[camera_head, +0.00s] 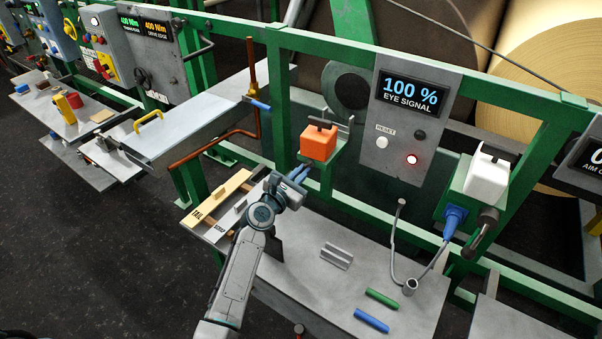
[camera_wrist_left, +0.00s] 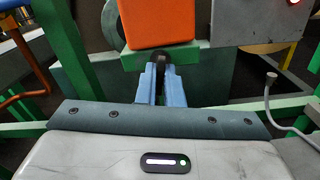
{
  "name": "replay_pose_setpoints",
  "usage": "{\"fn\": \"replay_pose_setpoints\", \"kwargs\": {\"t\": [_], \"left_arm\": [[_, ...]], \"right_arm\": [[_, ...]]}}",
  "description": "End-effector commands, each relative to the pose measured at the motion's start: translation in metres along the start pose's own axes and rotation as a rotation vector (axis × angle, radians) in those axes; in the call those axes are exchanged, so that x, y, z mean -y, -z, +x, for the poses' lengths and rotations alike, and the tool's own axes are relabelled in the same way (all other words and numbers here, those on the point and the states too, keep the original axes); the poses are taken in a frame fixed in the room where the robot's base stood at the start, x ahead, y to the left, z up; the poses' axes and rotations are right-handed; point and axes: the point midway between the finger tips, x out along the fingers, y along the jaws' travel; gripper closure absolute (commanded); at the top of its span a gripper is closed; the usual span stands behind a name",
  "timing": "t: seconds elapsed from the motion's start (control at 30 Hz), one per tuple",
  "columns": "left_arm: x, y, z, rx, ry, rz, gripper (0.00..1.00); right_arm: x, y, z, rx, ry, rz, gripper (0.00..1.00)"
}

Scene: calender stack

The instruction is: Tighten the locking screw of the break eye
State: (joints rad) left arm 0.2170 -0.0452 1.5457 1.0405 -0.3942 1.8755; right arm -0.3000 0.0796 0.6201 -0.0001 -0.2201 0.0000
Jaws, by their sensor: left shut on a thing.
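The break eye is an orange box (camera_head: 318,142) on a green bracket (camera_head: 338,152), left of the eye signal panel (camera_head: 410,112). It also shows large in the left wrist view (camera_wrist_left: 158,22). My left gripper (camera_head: 301,172) is just below and in front of the box. In the left wrist view its two blue fingers (camera_wrist_left: 161,80) are shut on a dark knob-like part (camera_wrist_left: 160,66) directly under the box, which appears to be the locking screw. The fingers partly hide it. The panel reads "100 % EYE SIGNAL", and a red light glows on it. My right gripper does not show.
A grey shelf (camera_head: 322,282) below holds a small metal bracket (camera_head: 337,256), a green rod (camera_head: 382,299), a blue rod (camera_head: 371,320) and a bent stand. A white box (camera_head: 487,178) with a blue plug is on the right. Green rails surround the eye.

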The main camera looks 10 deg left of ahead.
Motion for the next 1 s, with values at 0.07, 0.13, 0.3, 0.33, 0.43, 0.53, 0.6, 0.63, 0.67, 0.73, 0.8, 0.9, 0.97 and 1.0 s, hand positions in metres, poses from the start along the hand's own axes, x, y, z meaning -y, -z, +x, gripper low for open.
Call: {"fn": "replay_pose_setpoints", "kwargs": {"t": [0.07, 0.13, 0.3, 0.33, 0.43, 0.53, 0.6, 0.63, 0.67, 0.73, 0.8, 0.9, 0.97, 1.0], "left_arm": [[0.000, 0.001, 0.000, 0.000, 0.000, 0.012, 1.00], [0.000, 0.001, 0.000, 0.000, 0.000, 0.032, 1.00], [0.000, 0.001, 0.000, 0.001, 0.001, 0.119, 1.00], [0.000, 0.001, 0.000, 0.000, 0.001, 0.140, 1.00], [0.000, 0.001, 0.000, 0.001, 0.001, 0.220, 1.00], [0.000, 0.002, 0.000, 0.001, 0.001, 0.311, 1.00], [0.000, 0.002, 0.000, 0.001, 0.001, 0.378, 1.00], [0.000, 0.002, 0.000, 0.001, 0.001, 0.406, 1.00], [0.000, 0.002, 0.000, 0.001, 0.000, 0.435, 1.00], [0.000, 0.002, 0.000, 0.001, 0.000, 0.503, 1.00], [0.000, 0.002, 0.000, 0.001, 0.000, 0.569, 1.00], [0.000, 0.002, 0.000, 0.001, 0.001, 0.664, 1.00], [0.000, 0.003, 0.000, 0.001, 0.001, 0.721, 1.00], [0.000, 0.003, 0.000, 0.001, 0.001, 0.760, 1.00]], "right_arm": [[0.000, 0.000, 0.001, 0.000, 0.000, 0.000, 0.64], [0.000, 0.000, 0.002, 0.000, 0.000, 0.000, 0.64], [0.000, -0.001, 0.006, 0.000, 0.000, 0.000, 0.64], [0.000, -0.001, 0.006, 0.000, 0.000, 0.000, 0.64], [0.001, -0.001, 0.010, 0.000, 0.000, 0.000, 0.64], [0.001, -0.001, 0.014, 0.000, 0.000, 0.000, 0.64], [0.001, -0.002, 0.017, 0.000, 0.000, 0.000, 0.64], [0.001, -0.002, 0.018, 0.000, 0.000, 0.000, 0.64], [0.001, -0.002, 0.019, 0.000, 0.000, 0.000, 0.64], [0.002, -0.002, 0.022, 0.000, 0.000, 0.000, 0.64], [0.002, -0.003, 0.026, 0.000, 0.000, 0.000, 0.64], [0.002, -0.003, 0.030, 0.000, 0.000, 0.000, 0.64], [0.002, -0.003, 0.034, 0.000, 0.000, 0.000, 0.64], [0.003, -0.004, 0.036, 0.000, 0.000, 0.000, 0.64]]}}
